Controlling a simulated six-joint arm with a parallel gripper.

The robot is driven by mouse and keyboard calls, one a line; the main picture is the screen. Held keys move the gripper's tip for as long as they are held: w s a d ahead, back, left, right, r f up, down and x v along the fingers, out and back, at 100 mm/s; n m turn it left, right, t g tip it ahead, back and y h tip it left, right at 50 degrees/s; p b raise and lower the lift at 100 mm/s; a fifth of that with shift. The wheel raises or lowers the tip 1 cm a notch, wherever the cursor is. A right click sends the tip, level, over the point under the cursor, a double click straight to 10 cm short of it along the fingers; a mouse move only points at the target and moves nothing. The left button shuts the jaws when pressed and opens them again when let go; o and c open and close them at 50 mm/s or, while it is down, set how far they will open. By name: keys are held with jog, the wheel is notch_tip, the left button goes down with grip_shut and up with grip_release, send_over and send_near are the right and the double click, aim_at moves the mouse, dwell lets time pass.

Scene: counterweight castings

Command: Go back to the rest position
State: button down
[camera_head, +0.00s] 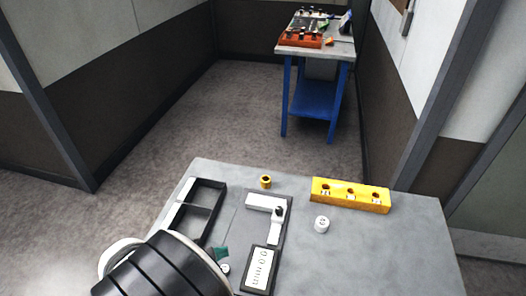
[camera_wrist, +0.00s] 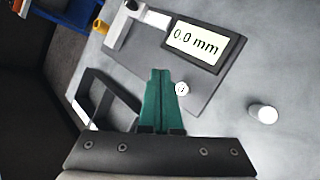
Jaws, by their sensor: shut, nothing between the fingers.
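My gripper (camera_wrist: 160,82) has green fingers, which are shut together with nothing between them in the wrist view. In the head view only a bit of the green fingers (camera_head: 220,254) shows beside my arm at the lower left of the grey table (camera_head: 400,245). A small white cylinder (camera_wrist: 181,88) appears just right of the fingertips in the wrist view; it also shows in the head view (camera_head: 224,268). A grey gauge with a white arm (camera_head: 266,204) and a display reading 0.0 mm (camera_head: 261,267) lies right of the gripper.
A black divided tray (camera_head: 222,207) lies left of the gauge. A yellow block with holes (camera_head: 350,194), a small yellow cylinder (camera_head: 266,182) and a white cylinder (camera_head: 321,224) stand on the table. The table's right side is clear. A blue workbench (camera_head: 318,92) stands behind.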

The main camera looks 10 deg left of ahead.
jog(key=s+d+r+m+g, duration=0.1)
jog(key=d+r+m+g, duration=0.2)
jog(key=d, duration=0.4)
jog(key=s+d+r+m+g+h, duration=0.1)
jog(key=d+r+m, duration=0.2)
jog(key=d+m, duration=0.35)
jog(key=s+d+r+m+g, duration=0.1)
jog(key=d+r+m+g, duration=0.2)
jog(key=d, duration=0.4)
jog(key=s+d+r+m+y, duration=0.1)
jog(key=s+d+m+y, duration=0.1)
jog(key=s+m, duration=0.4)
jog(key=s+d+r+m+g+y, duration=0.1)
jog(key=s+d+r+m+y, duration=0.1)
jog(key=s+m+y, duration=0.2)
jog(key=s+m, duration=0.3)
jog(key=m, duration=0.1)
jog(key=shift+s+m+y, duration=0.2)
jog(key=shift+m+y, duration=0.15)
jog(key=shift+y, duration=0.05)
